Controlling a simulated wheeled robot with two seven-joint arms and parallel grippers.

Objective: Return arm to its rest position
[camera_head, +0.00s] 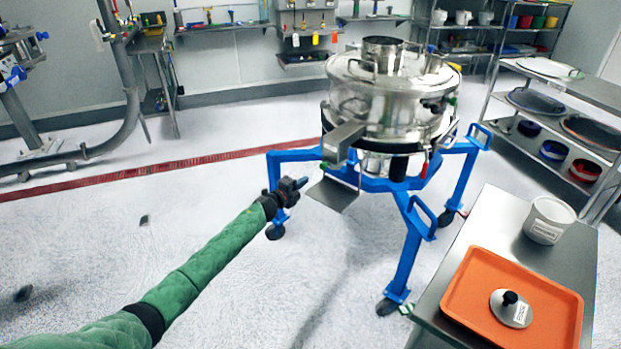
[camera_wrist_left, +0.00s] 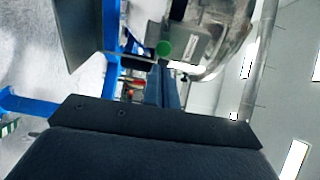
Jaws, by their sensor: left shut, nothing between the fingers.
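My left arm, in a green sleeve, reaches in from the lower left of the head view. My left gripper (camera_head: 300,183) is shut and empty, with its tip just left of the sifter's grey discharge plate. In the left wrist view the shut fingers (camera_wrist_left: 165,85) point toward the sifter. The steel powder sifter (camera_head: 388,95) stands on a blue wheeled frame (camera_head: 407,250). Its chute (camera_head: 343,140) faces the gripper, and the grey plate (camera_head: 333,194) hangs below it. I cannot tell whether the gripper touches anything. My right gripper is not in view.
A steel table (camera_head: 493,215) at the lower right holds an orange tray (camera_head: 470,325) with a lid (camera_head: 511,309) in it, and a white tub (camera_head: 549,219). Shelves (camera_head: 590,95) stand at the right. The floor left of the sifter is mostly clear.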

